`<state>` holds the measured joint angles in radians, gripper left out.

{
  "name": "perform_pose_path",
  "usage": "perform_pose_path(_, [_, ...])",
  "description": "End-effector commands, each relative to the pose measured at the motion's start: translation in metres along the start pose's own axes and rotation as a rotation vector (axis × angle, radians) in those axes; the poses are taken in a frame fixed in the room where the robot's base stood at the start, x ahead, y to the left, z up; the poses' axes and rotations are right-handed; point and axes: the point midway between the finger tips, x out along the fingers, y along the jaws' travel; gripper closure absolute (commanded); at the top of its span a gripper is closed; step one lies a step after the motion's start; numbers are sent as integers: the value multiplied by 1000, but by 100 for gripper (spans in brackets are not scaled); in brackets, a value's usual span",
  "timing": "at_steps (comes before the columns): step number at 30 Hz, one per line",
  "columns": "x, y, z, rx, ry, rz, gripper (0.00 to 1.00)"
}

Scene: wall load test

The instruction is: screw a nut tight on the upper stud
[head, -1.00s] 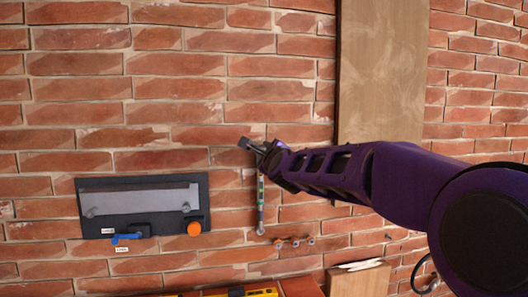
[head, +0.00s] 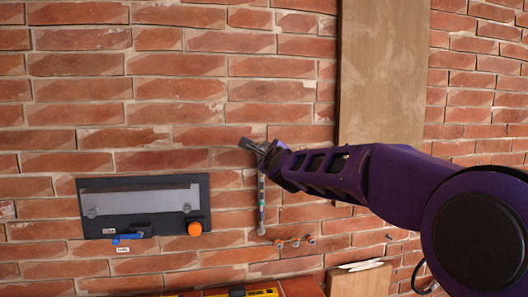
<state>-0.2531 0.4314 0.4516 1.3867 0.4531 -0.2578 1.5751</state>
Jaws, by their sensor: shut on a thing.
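My gripper (head: 258,147) is at the top of a narrow upright strip (head: 261,205) with coloured bands on the brick wall. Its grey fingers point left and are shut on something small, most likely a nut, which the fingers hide. The upper stud is not distinguishable behind the gripper. The strip's lower end shows a small round grey piece (head: 261,231). Below and right of it, several small orange and grey round pieces, perhaps nuts (head: 295,242), sit in a row on the wall.
A dark panel (head: 145,228) at left carries a grey plate (head: 140,200), an orange knob (head: 195,228) and a blue handle (head: 127,238). A tall wooden board (head: 383,70) stands right of the gripper. A yellow level (head: 262,293) lies at the bottom. The wall above the gripper is bare.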

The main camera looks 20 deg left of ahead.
Motion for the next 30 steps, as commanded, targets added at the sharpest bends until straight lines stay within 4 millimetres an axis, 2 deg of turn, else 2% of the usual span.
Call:
perform_pose_path(5, [4,1,0,0,0,1,100])
perform_pose_path(6, [4,1,0,-1,0,1,69])
perform_pose_path(12, [4,0,0,-1,0,1,36])
perform_pose_path(18, [4,0,0,0,0,1,36])
perform_pose_path(21, [4,0,0,0,0,1,21])
perform_pose_path(30, [2,1,0,0,0,0,21])
